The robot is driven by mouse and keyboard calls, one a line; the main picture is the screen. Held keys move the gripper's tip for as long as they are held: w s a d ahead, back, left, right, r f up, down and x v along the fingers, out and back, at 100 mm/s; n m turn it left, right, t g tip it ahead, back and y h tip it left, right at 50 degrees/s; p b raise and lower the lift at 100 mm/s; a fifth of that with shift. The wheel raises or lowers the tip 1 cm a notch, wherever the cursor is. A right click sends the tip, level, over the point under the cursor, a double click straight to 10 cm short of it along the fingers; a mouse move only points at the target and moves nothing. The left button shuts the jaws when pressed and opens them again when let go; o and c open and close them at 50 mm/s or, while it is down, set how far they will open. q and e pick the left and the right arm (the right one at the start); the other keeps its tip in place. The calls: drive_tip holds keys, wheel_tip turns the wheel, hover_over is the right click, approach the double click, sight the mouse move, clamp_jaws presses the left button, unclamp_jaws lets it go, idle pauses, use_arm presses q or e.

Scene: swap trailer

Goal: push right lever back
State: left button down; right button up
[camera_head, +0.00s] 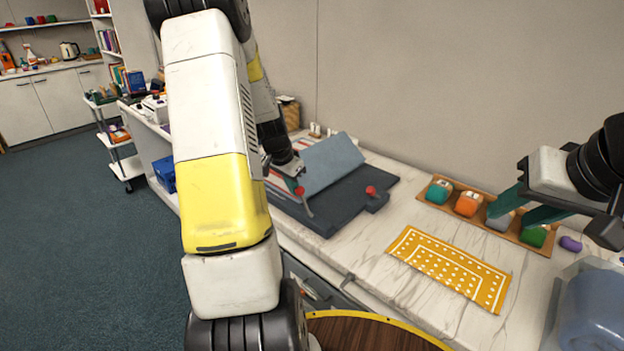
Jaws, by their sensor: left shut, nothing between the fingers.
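A dark blue-grey device (345,205) with a raised slanted panel (333,163) lies on the counter. The right lever, with a red knob (371,190), stands at the device's right side, clear of both grippers. Another lever with a red knob (299,190) and a grey shaft is at its front left. My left gripper (294,182) is shut, right at this left lever; whether they touch is not clear. My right gripper (526,205) is open, with teal fingers apart above a wooden tray, well to the right of the device.
The wooden tray (487,192) holds several coloured blocks. A yellow dotted mat (450,268) lies in front of it. A purple item (571,243) and a clear bin (590,310) are at the right. Marble counter is free between device and mat. A wall rises behind.

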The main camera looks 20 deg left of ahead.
use_arm(q)
hover_over(309, 214)
drive_tip(key=s+d, duration=0.2)
drive_tip(key=shift+w+a+f+g+h, duration=0.15)
drive_tip(key=shift+f+g+h, duration=0.2)
drive_tip(key=shift+f, duration=0.45)
drive_tip(key=shift+w+d+f, duration=0.15)
drive_tip(key=shift+w+d, duration=0.05)
drive_tip(key=shift+w, duration=0.05)
drive_tip(key=shift+d, duration=0.2)
drive_tip(key=shift+w+a+r, duration=0.55)
drive_tip(key=shift+r, duration=0.1)
drive_tip(key=shift+w+a+r, duration=0.15)
drive_tip(key=shift+a+r, duration=0.5)
drive_tip(key=shift+r, duration=0.1)
drive_tip(key=s+v, duration=0.2)
drive_tip(key=v, duration=0.8)
drive_tip(key=shift+a, duration=0.4)
